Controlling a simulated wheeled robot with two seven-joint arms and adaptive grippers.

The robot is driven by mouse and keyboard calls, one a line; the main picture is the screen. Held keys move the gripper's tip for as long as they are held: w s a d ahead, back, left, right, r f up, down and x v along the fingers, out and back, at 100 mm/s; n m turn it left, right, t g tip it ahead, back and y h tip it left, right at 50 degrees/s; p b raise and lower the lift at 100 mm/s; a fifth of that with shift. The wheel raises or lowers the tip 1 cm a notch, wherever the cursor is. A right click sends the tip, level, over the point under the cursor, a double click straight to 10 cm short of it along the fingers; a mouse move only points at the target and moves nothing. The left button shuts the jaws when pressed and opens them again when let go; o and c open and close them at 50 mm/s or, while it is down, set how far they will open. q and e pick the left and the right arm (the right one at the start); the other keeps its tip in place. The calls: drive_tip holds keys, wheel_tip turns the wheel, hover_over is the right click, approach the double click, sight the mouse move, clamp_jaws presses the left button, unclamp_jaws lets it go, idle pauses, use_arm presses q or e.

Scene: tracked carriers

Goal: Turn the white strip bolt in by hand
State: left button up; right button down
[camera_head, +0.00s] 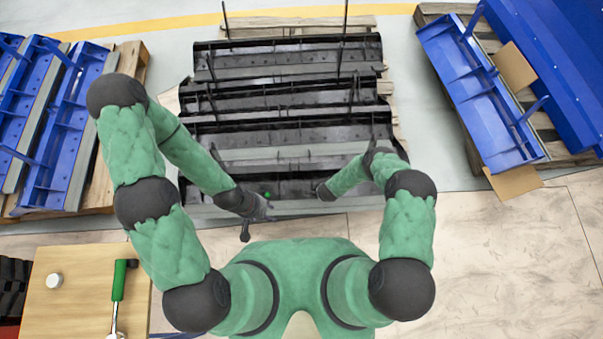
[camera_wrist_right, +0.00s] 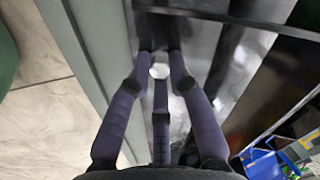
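The white strip bolt (camera_wrist_right: 159,71) shows as a small pale round head against the dark, shiny metal in the right wrist view. The fingers of my right gripper (camera_wrist_right: 160,72) close around it, with a fingertip on each side and the third finger below. In the head view my right gripper (camera_head: 325,191) is at the near edge of the black carrier (camera_head: 290,187), and the bolt cannot be made out there. My left gripper (camera_head: 257,218) has its fingers spread and appears empty, beside a small green bolt (camera_head: 267,194) at the same near edge.
Blue carriers stand on pallets at the left (camera_head: 72,130) and right (camera_head: 480,100). Floor at the lower right is clear.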

drive_tip(key=m, duration=0.7)
drive_tip(key=c, duration=1.1)
unclamp_jaws()
drive_tip(key=shift+m, duration=0.4)
drive_tip(key=shift+o, duration=0.2)
drive_tip(key=shift+r, duration=0.15)
drive_tip(key=v, duration=1.1)
drive_tip(key=shift+s+r, duration=0.15)
drive_tip(key=shift+r, duration=0.2)
